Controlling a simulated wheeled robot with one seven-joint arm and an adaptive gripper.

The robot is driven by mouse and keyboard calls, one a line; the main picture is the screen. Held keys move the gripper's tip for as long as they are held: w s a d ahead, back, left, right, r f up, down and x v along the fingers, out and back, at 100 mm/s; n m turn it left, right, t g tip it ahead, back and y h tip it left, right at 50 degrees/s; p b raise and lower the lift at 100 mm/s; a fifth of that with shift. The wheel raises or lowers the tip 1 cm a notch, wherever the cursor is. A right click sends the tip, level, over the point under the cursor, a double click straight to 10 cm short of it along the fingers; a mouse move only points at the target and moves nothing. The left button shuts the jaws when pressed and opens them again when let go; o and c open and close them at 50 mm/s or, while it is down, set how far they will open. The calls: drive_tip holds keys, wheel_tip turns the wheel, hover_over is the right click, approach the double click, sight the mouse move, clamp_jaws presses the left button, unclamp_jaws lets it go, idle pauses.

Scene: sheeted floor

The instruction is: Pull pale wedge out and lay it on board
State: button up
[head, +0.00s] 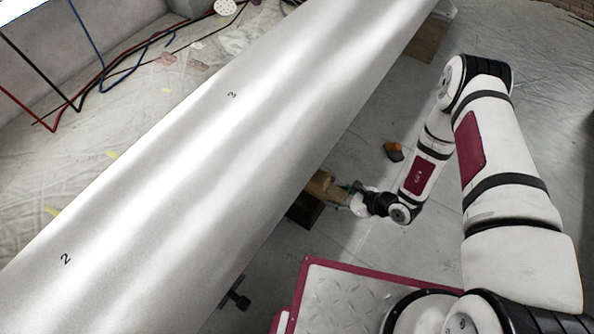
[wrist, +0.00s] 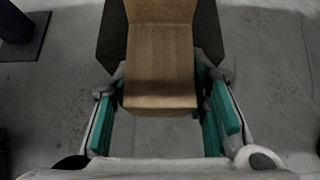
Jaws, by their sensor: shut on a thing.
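The pale wedge (wrist: 160,70) is a light brown wooden piece. In the wrist view it lies between the teal pads of my gripper (wrist: 162,105), which is shut on it. In the head view the wedge (head: 322,186) shows beside the lower edge of the big pale beam, with my gripper (head: 352,196) at its right end. A dark block (head: 304,210) is under the wedge, and it also shows behind the wedge in the wrist view (wrist: 112,38). The wedge's far end is hidden or cut off. I cannot make out a board for certain.
The long pale beam (head: 190,150) crosses the head view diagonally. A wooden block (head: 426,38) stands near its far end. A small orange and dark object (head: 393,151) lies on the floor beyond my gripper.

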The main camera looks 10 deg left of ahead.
drive_tip(key=s+d, duration=0.2)
drive_tip(key=d, duration=0.5)
drive_tip(key=shift+s+d+r, duration=0.15)
drive_tip(key=shift+s+r, duration=0.1)
drive_tip(key=shift+s, duration=0.05)
idle(0.7)
